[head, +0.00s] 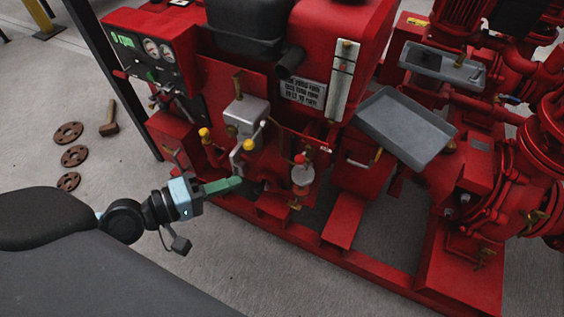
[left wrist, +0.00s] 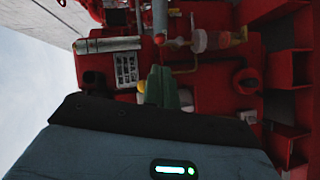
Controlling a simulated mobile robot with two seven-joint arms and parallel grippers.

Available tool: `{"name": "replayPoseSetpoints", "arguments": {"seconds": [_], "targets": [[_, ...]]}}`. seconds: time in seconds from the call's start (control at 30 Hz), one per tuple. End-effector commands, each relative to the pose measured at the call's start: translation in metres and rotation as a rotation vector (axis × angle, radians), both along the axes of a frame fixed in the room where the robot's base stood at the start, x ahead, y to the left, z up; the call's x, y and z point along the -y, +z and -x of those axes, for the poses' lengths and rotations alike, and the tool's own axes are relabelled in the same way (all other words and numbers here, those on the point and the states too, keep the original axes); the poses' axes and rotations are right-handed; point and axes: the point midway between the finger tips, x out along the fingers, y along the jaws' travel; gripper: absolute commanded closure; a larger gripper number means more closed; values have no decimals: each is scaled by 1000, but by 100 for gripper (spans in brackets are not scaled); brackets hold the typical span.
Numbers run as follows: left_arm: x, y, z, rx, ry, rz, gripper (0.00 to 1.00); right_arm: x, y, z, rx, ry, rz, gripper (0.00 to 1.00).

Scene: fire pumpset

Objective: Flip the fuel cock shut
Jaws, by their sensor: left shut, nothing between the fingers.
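My left gripper (head: 238,183) is shut and empty, its green fingers pointing right toward the red engine (head: 228,75). In the left wrist view the fingers (left wrist: 162,75) are together in front of the engine. A red knob (head: 300,158) sits above a small pale bowl (head: 303,176) to the right of the fingertips, apart from them. This looks like the fuel cock's place, but I cannot tell the lever's position. The bowl also shows in the left wrist view (left wrist: 214,41). A yellow knob (head: 249,145) is just above the fingertips. My right gripper is not in view.
A grey tray (head: 405,125) juts out at the right of the engine. A gauge panel (head: 150,50) is at the upper left. Red base rails (head: 340,255) run below. A hammer (head: 109,118) and flanges (head: 74,155) lie on the floor at left.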

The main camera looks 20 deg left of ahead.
Motion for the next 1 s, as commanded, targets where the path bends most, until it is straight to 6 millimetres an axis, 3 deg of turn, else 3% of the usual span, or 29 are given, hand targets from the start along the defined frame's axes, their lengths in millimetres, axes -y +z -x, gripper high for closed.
{"name": "replayPoseSetpoints", "arguments": {"seconds": [0.27,0.7,1.0], "targets": [[22,-2,-29,4,0,5,100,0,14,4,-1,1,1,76],[62,-16,-85,1,-1,3,100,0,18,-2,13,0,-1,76],[73,-20,-99,-1,-3,0,100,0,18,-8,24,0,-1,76]]}}
